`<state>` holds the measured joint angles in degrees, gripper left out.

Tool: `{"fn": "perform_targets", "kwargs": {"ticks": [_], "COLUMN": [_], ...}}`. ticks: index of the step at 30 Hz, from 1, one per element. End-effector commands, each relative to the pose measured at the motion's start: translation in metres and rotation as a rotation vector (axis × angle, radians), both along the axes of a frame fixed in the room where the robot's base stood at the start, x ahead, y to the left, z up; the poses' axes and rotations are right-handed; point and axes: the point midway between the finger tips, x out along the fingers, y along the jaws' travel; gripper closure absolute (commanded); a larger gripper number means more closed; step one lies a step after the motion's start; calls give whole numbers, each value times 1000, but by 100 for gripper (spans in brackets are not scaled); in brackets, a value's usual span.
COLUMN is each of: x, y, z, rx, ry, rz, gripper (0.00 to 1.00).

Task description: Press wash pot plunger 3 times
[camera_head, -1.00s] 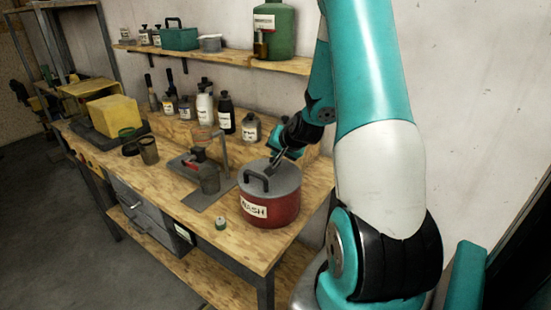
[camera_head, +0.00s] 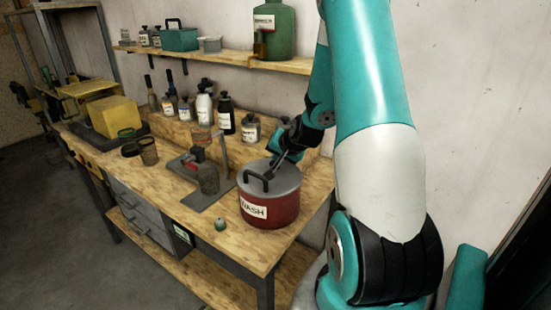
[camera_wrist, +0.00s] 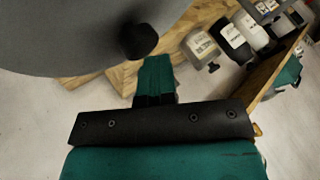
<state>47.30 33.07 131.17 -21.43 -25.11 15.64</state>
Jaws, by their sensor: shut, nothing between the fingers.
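The wash pot (camera_head: 272,208) is a red round pot with a grey lid and a white WASH label, standing upright near the bench's front right corner. A black handle-like piece (camera_head: 257,180) rises from its lid. My gripper (camera_head: 277,168) is shut and empty at the lid's back edge, just behind this piece. In the wrist view, the grey lid (camera_wrist: 60,35) fills the upper left and a dark rounded knob (camera_wrist: 138,40) sticks out from it. My teal fingertips (camera_wrist: 156,62) are just below the knob. I cannot tell whether they touch it.
Several bottles (camera_head: 226,115) line the bench's back. A shelf (camera_head: 230,60) runs above.

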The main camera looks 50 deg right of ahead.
Motion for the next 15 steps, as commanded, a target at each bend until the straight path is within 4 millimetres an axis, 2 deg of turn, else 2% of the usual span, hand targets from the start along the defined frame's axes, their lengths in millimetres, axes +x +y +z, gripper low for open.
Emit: {"fn": "perform_targets", "kwargs": {"ticks": [10,15], "x": [-1,-1], "y": [1,1], "z": [-2,4], "rx": [2,2], "ry": [4,4], "rz": [1,1], "gripper": [100,100]}}
